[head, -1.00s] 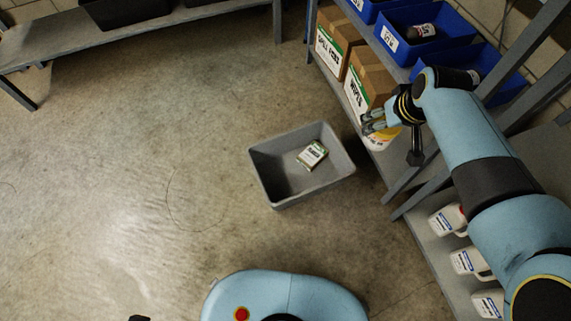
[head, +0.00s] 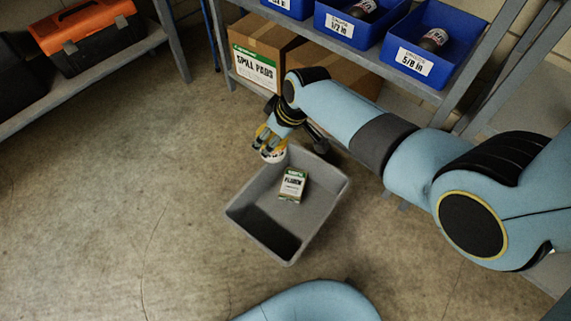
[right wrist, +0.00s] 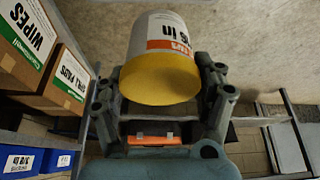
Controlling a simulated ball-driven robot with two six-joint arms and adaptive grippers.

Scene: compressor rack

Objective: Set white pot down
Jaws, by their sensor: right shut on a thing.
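My right gripper (head: 268,143) is shut on the white pot (head: 274,155), just over the back left rim of the grey bin (head: 245,236). Only a small part of the pot shows below the fingers in the head view. In the right wrist view the pot (right wrist: 165,58) is a white tub with a yellow end and an orange and black label, between the fingers. Its gap to the bin or floor cannot be told. My left gripper is not in view.
A small green and white box (head: 292,185) lies in the bin. The rack behind holds a spill pads carton (head: 255,68) and blue bins (head: 418,45) above. An orange toolbox (head: 85,30) sits on a shelf at left. Floor left of the bin is clear.

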